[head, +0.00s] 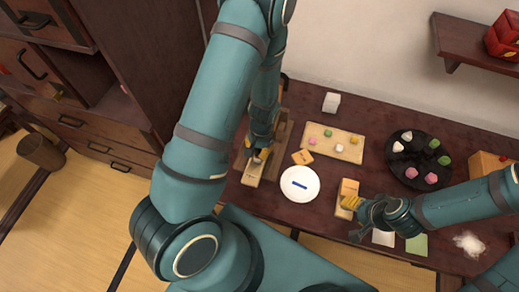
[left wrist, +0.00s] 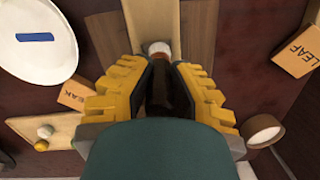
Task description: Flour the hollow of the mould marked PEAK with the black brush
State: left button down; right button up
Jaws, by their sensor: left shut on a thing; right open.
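My left gripper (left wrist: 160,75) is shut on the dark handle of the black brush (left wrist: 172,92), whose pale, reddish-banded tip points at a light wooden piece (left wrist: 152,18). That piece also shows in the head view (head: 252,171), just below the left gripper (head: 260,148). I cannot tell whether the tip touches it, and no hollow is clear. A small wooden block (left wrist: 78,95), lettered like PEAK, lies beside the plate; it shows in the head view (head: 302,157) too. Another block (left wrist: 297,48) reads LEAF. My right gripper (head: 355,204) is open by a wooden block (head: 347,187).
A white plate (head: 300,194) with a blue strip stands mid-table. Behind it are a board (head: 318,148) of coloured sweets and a white block (head: 331,102). A dark round tray (head: 400,172), a green sheet (head: 417,244) and white powder (head: 468,243) are at right. A round cup (left wrist: 263,130) is near my left gripper.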

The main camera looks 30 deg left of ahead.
pick_arm(q)
jog(key=shift+w, duration=0.2)
jog(key=shift+s+d, duration=0.2)
jog(key=shift+s, duration=0.15)
jog(key=shift+w, duration=0.2)
dwell(0.4)
jog(key=shift+r+p, duration=3.1)
jog(key=shift+r, duration=1)
jog(key=shift+f, duration=0.1)
